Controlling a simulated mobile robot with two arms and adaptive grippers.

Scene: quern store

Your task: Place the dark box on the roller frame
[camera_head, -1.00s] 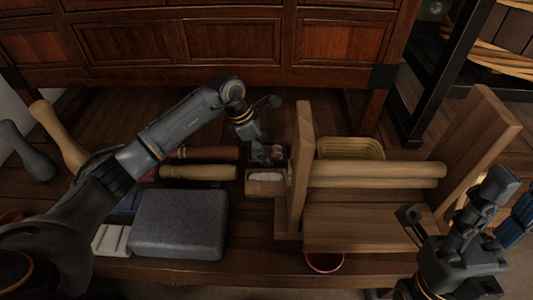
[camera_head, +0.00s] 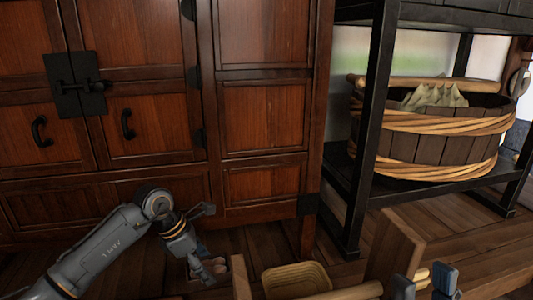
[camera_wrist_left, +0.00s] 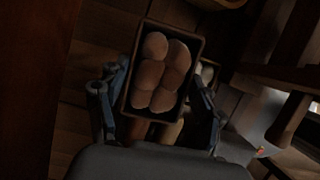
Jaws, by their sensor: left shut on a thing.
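A dark box (camera_wrist_left: 190,50) holding several round brown pieces (camera_wrist_left: 155,75) is in the left wrist view. My left gripper (camera_wrist_left: 158,104) has a finger on each side of it and is shut on it. In the head view the left gripper (camera_head: 203,268) is at the lower edge, and the brown pieces show beside its fingers. The wooden roller frame (camera_head: 395,245) is cut off at the bottom right of the head view, right of the left gripper. Its upright and part of its roller (camera_head: 352,292) show. My right gripper (camera_head: 422,284) is in front of it, fingers apart.
A yellow basket (camera_head: 295,279) lies between the left gripper and the roller frame's upright. A wooden cabinet (camera_head: 265,115) stands behind. A black rack (camera_head: 365,130) holds a rope-bound wooden tub (camera_head: 440,145) at the right.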

